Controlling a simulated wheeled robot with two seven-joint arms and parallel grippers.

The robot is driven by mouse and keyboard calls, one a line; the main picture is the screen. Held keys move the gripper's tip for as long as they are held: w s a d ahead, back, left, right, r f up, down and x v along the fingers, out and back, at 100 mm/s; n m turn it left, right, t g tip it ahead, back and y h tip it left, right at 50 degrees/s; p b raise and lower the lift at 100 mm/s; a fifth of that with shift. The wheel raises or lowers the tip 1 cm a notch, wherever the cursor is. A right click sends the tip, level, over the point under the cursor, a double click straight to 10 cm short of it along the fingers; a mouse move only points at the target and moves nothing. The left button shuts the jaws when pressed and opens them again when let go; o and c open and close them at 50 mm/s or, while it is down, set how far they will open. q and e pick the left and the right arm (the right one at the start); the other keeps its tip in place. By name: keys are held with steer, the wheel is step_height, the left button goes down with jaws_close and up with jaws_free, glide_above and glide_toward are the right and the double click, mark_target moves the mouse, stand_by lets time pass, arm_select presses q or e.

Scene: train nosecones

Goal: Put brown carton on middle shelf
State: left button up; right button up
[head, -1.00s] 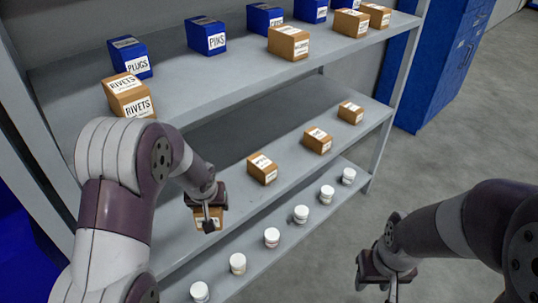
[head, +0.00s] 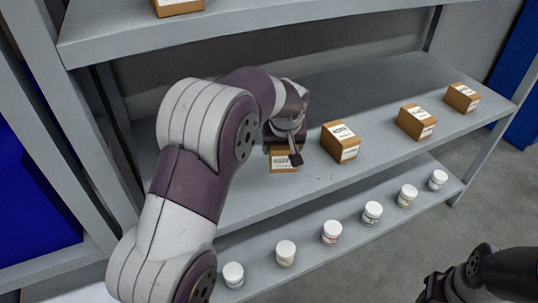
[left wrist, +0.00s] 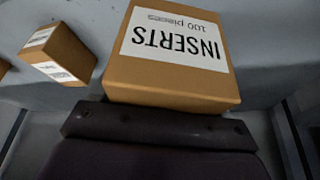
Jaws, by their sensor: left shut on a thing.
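The brown carton (head: 282,168) with a white label is in my left gripper (head: 294,153), at the left part of the middle shelf (head: 385,75). In the left wrist view the carton (left wrist: 175,88) reads "INSERTS" and is close against the dark gripper body (left wrist: 160,127). My left gripper is shut on it and partly hides it in the head view. I cannot tell whether the carton's base touches the shelf. My right gripper (head: 435,289) is at the bottom right edge, partly cut off, away from the shelves; its fingers are unclear.
Several brown cartons stand on the middle shelf right of the held one, the nearest (head: 341,143) a small gap away. White jars (head: 332,232) line the lower shelf (head: 300,268). The upper shelf (head: 250,25) overhangs, with a carton (head: 178,7) on it. A grey post (head: 50,120) stands left.

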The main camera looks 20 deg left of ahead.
arm_select(q)
steer(key=b, duration=0.1)
glide_above(249, 176)
steer(key=s, duration=0.1)
steer(key=f, duration=0.5)
steer(key=shift+s+d+f, duration=0.15)
steer(key=shift+d+f, duration=0.15)
steer(key=shift+f, duration=0.1)
step_height(249, 176, down, 4)
steer(key=shift+b, duration=0.6)
steer(key=shift+f, duration=0.15)
steer(key=o, duration=1.2)
